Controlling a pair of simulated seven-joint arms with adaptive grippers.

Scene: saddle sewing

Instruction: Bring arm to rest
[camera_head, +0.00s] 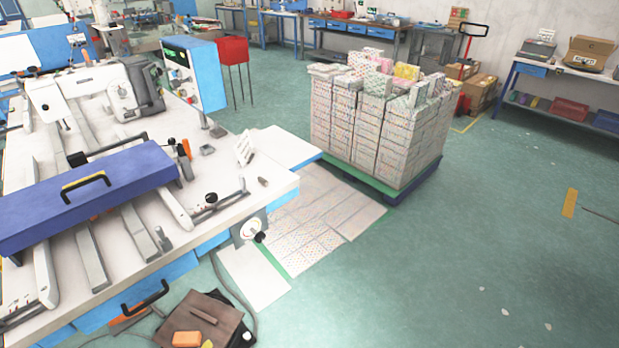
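Neither my left nor my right gripper shows in the head view, and I make out no arm of mine. The white sewing machine bench (262,186) fills the left side, with a white sewing machine head (75,90) and a blue control box (207,75) on it. A long blue-purple bar (130,172) with a black handle (86,187) lies across the front of the machine. The bar covers part of the bench behind it.
A tall stack of patterned printed bundles (365,130) stands on a pallet (408,192) right of the bench. Flat printed sheets (318,215) lie beside it. A foot pedal (204,318) is on the floor at the bottom. The green floor (480,230) at right is mostly clear.

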